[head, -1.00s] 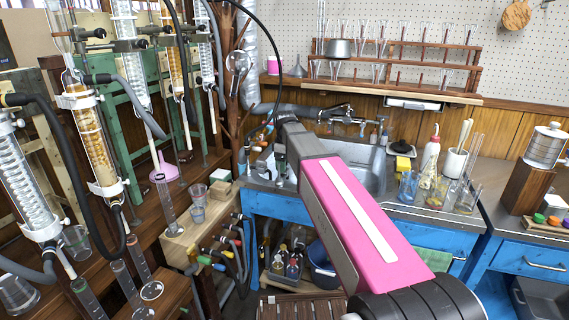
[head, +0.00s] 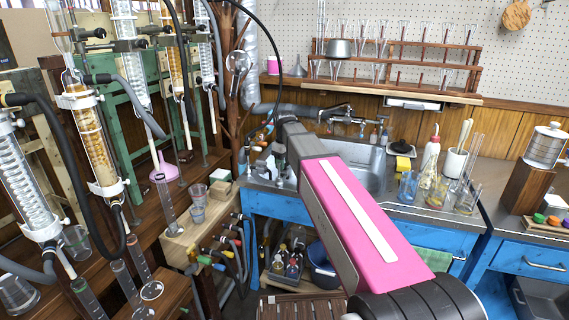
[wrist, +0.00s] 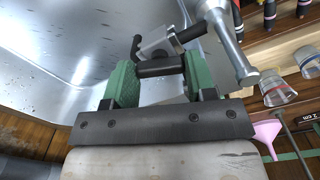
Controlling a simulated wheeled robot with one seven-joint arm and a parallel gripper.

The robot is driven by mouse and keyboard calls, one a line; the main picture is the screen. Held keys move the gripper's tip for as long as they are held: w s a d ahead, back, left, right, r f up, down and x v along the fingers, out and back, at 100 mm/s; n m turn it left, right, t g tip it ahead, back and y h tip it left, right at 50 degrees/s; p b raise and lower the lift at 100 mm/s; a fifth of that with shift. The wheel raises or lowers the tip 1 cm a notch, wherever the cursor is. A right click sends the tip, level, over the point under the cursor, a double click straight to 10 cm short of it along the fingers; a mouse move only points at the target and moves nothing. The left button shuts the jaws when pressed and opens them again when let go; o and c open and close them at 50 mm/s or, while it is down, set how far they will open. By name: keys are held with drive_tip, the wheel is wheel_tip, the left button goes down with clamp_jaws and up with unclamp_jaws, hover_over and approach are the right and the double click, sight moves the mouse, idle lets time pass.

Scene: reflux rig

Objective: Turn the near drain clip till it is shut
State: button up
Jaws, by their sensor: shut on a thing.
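In the wrist view, my gripper (wrist: 160,85) has green pads on both sides of a dark bar (wrist: 160,67), shut on it. The bar sits below a small grey metal body (wrist: 160,42) with black ends, and looks like the handle of the near drain clip. A grey metal tube with a flared end (wrist: 232,48) stands close to its right. In the head view, my gripper (head: 272,163) is at the sink's left edge, small and partly hidden by my arm. How far the clip is turned cannot be told.
The steel sink (head: 368,172) lies to the right of my gripper. A wooden block with coloured hose taps (head: 206,247) is below left. Glass condensers (head: 95,150) and hoses crowd the left. Glassware (head: 410,187) stands right of the sink.

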drive_tip(key=m, duration=1)
drive_tip(key=shift+m, duration=2.1)
drive_tip(key=o, duration=0.9)
drive_tip(key=shift+o, duration=0.2)
wheel_tip(320, 180, up, 11)
